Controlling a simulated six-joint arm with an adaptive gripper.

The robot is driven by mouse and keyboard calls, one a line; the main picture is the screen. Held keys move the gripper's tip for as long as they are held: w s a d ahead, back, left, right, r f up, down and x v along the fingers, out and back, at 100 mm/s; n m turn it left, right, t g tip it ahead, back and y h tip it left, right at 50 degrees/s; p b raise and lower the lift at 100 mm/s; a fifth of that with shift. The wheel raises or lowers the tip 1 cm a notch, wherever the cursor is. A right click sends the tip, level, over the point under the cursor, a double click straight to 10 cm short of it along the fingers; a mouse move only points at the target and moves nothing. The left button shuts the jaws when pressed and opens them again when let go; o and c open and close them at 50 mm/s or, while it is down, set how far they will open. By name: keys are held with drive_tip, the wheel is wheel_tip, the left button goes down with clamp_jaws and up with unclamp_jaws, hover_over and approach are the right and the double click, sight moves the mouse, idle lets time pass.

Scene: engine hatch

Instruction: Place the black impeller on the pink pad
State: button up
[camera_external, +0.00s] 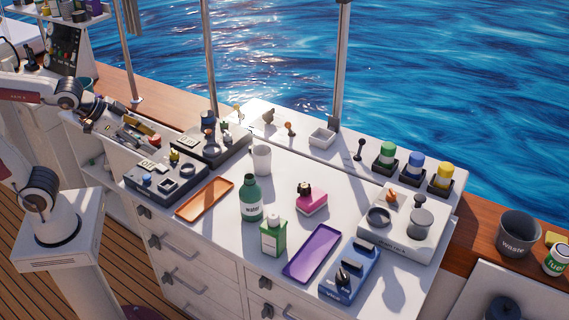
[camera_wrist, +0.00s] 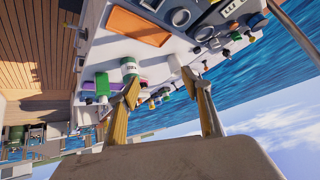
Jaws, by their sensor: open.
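The pink pad (camera_external: 314,206) is a small block in the middle of the white counter. A small dark piece (camera_external: 304,189) sits on or against its top left; it may be the black impeller, but it is too small to be sure. My gripper (camera_external: 139,132) is at the left, above the counter's left end and well away from the pad. In the wrist view my gripper (camera_wrist: 160,86) has its two yellowish fingers wide apart, with nothing held between them. I cannot make out the impeller in the wrist view.
An orange tray (camera_external: 205,199), a green water bottle (camera_external: 251,200), a green carton (camera_external: 273,238) and a purple tray (camera_external: 312,254) surround the pad's left and front. Grey switch boxes (camera_external: 165,181) stand at left, a white cup (camera_external: 261,160) behind, a blue vise (camera_external: 350,275) at front right.

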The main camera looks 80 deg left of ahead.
drive_tip(key=s+d+f+g+h, duration=0.1)
drive_tip(key=s+d+f, duration=0.1)
drive_tip(key=s, duration=0.5)
drive_tip(key=s+d+f+g, duration=0.1)
drive_tip(key=s+d+f, duration=0.1)
drive_tip(key=s, duration=0.5)
drive_tip(key=shift+d+g+h, duration=0.3)
drive_tip(key=shift+d+h, duration=0.1)
drive_tip(key=shift+d, duration=0.25)
drive_tip(key=shift+o, duration=0.6)
drive_tip(key=shift+w, duration=0.1)
drive_tip(key=w+a+r+t, duration=0.2)
drive_tip(key=w, duration=1)
drive_tip(key=w+a+r+m+t+y, duration=0.1)
drive_tip(key=w+a+r+t, duration=0.1)
drive_tip(key=w, duration=0.9)
drive_tip(key=w+a+r+t, duration=0.2)
drive_tip(key=w, duration=1)
drive_tip(key=w+d+f+m+t+h, duration=0.1)
drive_tip(key=w+d+f+m+h, duration=0.1)
drive_tip(key=w+f, duration=0.4)
drive_tip(key=w+d+f+m+t+h, duration=0.1)
drive_tip(key=w+d+f+h, duration=0.3)
drive_tip(key=w, duration=0.8)
wheel_tip(320, 180, down, 3)
drive_tip(key=shift+w+r+m+t+h, duration=0.2)
drive_tip(key=shift+m+t+h, duration=0.2)
drive_tip(key=shift+t+h, duration=0.15)
